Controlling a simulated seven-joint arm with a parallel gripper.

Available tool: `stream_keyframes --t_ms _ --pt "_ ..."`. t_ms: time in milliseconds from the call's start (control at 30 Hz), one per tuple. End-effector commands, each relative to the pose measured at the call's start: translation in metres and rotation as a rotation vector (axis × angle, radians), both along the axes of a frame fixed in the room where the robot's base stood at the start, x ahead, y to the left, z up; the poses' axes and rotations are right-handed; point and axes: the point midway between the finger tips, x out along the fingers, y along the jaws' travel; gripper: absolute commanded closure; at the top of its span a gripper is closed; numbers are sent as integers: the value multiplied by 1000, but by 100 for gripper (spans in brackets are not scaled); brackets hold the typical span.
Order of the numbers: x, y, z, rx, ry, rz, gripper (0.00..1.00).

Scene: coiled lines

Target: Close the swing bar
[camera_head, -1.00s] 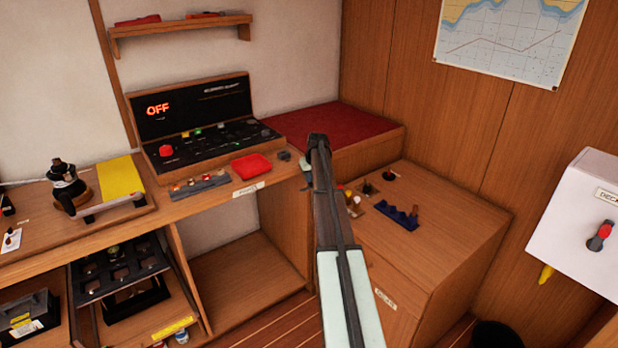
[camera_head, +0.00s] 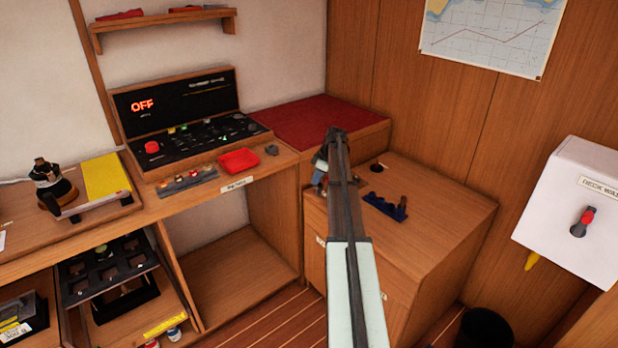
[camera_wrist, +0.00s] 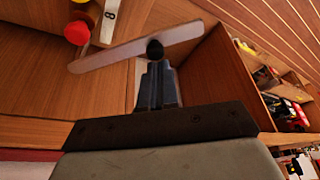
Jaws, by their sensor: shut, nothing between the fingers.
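The swing bar (camera_wrist: 110,60) shows in the wrist view as a pale flat bar lying at a slant, with a round black knob (camera_wrist: 155,48) near its middle. My gripper (camera_wrist: 157,72) is shut and empty, its fingertips at the knob and the bar's near edge; I cannot tell whether they touch. In the head view my gripper (camera_head: 320,172) is partly hidden by my arm, above the left side of the low wooden cabinet (camera_head: 440,215). The bar cannot be made out there behind my arm.
A red knob (camera_wrist: 77,32) and a white tag (camera_wrist: 110,18) marked 8 are close to the bar. On the cabinet top a blue rack (camera_head: 385,207) stands right of my arm. The desk with a red tray (camera_head: 239,161) is to the left. A black bin (camera_head: 487,328) stands on the floor.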

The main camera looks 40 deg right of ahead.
Motion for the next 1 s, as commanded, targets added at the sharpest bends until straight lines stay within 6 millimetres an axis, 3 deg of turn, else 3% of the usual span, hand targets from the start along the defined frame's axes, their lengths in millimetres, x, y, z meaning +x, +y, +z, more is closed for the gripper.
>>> stream_keyframes --t_ms 300,1000 --pt "-22 -27 0 0 0 289 100" --pt "-41 -74 0 -1 1 280 100"
